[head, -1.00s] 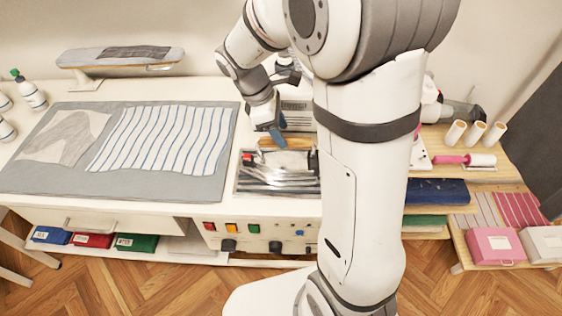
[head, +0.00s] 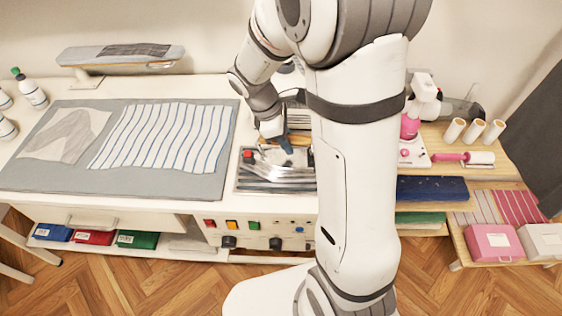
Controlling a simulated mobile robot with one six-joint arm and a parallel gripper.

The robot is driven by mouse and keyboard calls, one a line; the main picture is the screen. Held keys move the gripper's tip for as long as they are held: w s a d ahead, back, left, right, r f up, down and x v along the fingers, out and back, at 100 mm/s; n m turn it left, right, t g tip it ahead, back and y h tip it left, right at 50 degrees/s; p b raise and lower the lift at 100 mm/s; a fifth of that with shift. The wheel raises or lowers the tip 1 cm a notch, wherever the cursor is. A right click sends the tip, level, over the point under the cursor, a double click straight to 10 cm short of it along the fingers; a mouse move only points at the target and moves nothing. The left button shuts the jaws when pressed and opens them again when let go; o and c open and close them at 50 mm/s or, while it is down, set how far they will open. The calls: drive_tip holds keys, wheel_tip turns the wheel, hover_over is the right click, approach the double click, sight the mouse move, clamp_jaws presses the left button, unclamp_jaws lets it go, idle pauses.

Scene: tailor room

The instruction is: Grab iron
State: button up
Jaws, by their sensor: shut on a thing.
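The iron (head: 270,160) sits on a metal rest (head: 262,187) in the worktable, left of my arm column. Its pale metal body shows, and its right part is hidden behind my arm. My gripper (head: 286,147) reaches down from above onto the iron's handle and is shut on it. One blue-grey finger shows; the other is hard to make out. The iron looks level and still on the rest; I cannot tell any gap beneath it.
A grey mat (head: 50,187) with striped cloth (head: 160,138) lies to the left. A small ironing board (head: 120,57) and bottles (head: 30,90) stand behind. A pink sewing machine (head: 412,120) and thread cones (head: 474,131) stand right. Control buttons (head: 231,225) line the table front.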

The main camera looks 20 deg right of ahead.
drive_tip(key=shift+w, duration=0.1)
clamp_jaws()
drive_tip(key=shift+w+r, duration=0.1)
drive_tip(key=shift+r, duration=0.05)
idle(0.6)
